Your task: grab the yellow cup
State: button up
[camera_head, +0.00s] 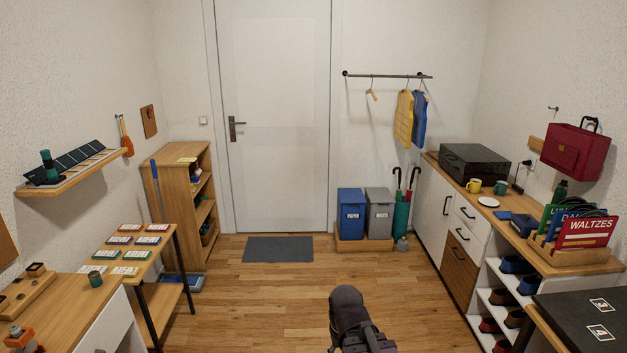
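The yellow cup (473,186) stands upright on the wooden top of the counter (452,184) along the right wall. It is in front of the black box-shaped appliance (475,162) and just left of a green cup (500,188). Nothing holds it. A dark part of my arm shows at the bottom middle, over the floor and far from the counter. My gripper's fingers cannot be seen.
A white plate (488,202) lies just in front of the cups. A rack with coloured folders (575,238) stands further right on the counter. The wooden floor (290,290) in the middle is clear. Blue and grey bins (351,213) stand by the back wall.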

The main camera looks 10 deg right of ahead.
aim_at(473, 186)
jog(key=z, duration=0.2)
jog(key=i, duration=1.55)
jog(key=z, duration=0.3)
jog(key=i, duration=0.75)
jog(key=z, duration=0.4)
jog(key=i, duration=1.65)
jog(key=z, duration=0.2)
